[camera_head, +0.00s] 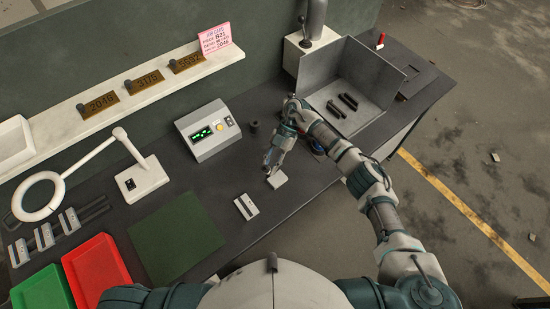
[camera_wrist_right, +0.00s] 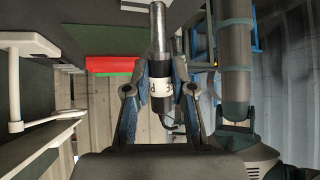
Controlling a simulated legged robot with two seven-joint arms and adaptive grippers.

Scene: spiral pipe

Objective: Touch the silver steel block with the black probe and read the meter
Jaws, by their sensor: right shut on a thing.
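The meter (camera_head: 208,130) is a grey box with a lit green display, on the dark bench; its digits are too small to read. My right gripper (camera_head: 270,166) is over the bench, right of the meter. In the wrist view it (camera_wrist_right: 160,88) is shut on the probe (camera_wrist_right: 160,102), which has a black and white body and a silver metal end. A light silver block (camera_head: 277,179) lies directly by the fingertips; I cannot tell whether the probe touches it. Another silver block (camera_head: 246,206) lies apart, nearer the front. My left gripper is out of view.
A grey open bin (camera_head: 377,70) with dark rods stands at the back right. A ring lamp (camera_head: 143,178), a green mat (camera_head: 175,238) and red (camera_head: 96,268) and green (camera_head: 42,289) trays are on the left. A shelf (camera_head: 65,120) with number tags runs along the wall.

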